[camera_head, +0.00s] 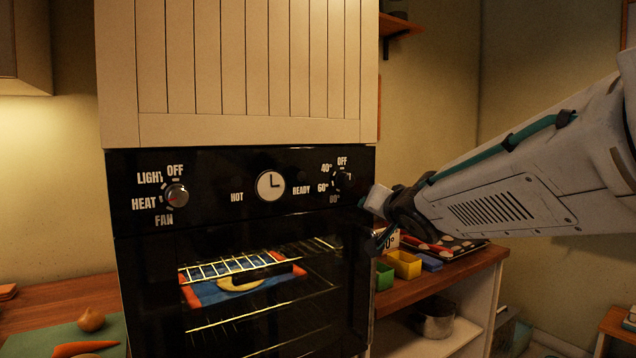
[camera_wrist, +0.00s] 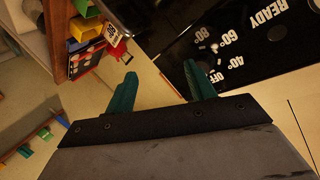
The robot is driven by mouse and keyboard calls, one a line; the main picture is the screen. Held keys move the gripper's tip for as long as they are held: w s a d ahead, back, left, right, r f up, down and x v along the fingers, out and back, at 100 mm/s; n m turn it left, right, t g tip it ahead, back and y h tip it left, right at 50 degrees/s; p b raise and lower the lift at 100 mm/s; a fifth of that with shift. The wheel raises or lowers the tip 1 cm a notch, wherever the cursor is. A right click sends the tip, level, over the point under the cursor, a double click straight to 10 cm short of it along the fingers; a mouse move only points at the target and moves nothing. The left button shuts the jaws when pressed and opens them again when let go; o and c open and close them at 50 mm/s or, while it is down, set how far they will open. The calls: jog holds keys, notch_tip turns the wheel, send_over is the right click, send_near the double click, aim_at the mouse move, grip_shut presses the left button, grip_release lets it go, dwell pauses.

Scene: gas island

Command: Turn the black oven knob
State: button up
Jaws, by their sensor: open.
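The black oven knob (camera_head: 343,180) is on the right of the black oven panel, ringed by OFF, 40°, 60° and 80° marks. It is hard to tell from the dark panel. My gripper (camera_head: 384,236) is just right of and below the knob, by the oven's right edge. In the wrist view my gripper (camera_wrist: 160,72) has two teal fingers spread apart with nothing between them. The right finger overlaps the panel (camera_wrist: 262,60) beside the OFF and 40° marks. The knob is not clearly seen there; the finger may hide it.
A silver knob (camera_head: 177,195) with LIGHT, HEAT and FAN marks is on the panel's left, with a clock dial (camera_head: 271,186) between. Right of the oven, a wooden counter (camera_head: 455,280) holds a yellow box (camera_head: 404,265) and a green box (camera_head: 384,277). A pale cupboard stands above the oven.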

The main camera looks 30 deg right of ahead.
aim_at(350, 181)
jog(key=w+r+t+y, duration=0.1)
jog(key=w+y, duration=0.1)
jog(key=w, duration=0.1)
jog(key=w+r+t+y, duration=0.1)
jog(key=w+r+y, duration=0.1)
jog(key=w, duration=0.2)
jog(key=w+r+t+y, duration=0.1)
jog(key=w+t+y, duration=0.1)
jog(key=w, duration=0.2)
jog(key=shift+d+r, duration=0.25)
jog(key=shift+r, duration=0.1)
jog(key=c, duration=1)
